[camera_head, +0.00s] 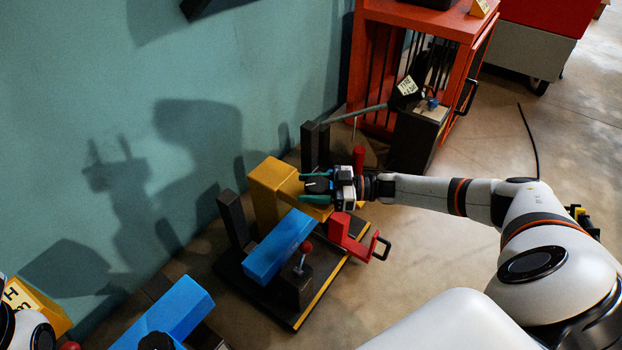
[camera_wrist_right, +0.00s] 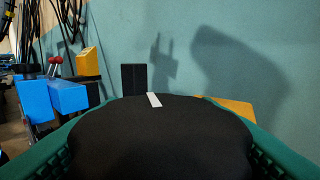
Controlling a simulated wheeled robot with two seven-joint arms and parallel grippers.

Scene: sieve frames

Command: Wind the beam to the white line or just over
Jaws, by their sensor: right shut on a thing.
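My right gripper (camera_head: 316,187) has green fingers and is shut on a black round knob (camera_wrist_right: 160,140) beside the yellow block of the stand. The knob fills the lower part of the right wrist view, between the fingers, and bears a short white mark (camera_wrist_right: 154,100) near its far edge. A blue beam (camera_head: 279,246) lies across the dark stand, left of and below the gripper; I cannot tell whether this is the task's beam. The yellow block (camera_head: 270,181) stands behind it. I cannot make out a separate white target line. My left gripper's fingers do not show.
A red bracket with a black handle (camera_head: 346,236) sits at the stand's right side. A red-knobbed lever (camera_head: 304,252) stands in front of the beam. Another blue beam (camera_head: 165,311) is at lower left. An orange cabinet (camera_head: 462,25) stands behind. The floor at right is open.

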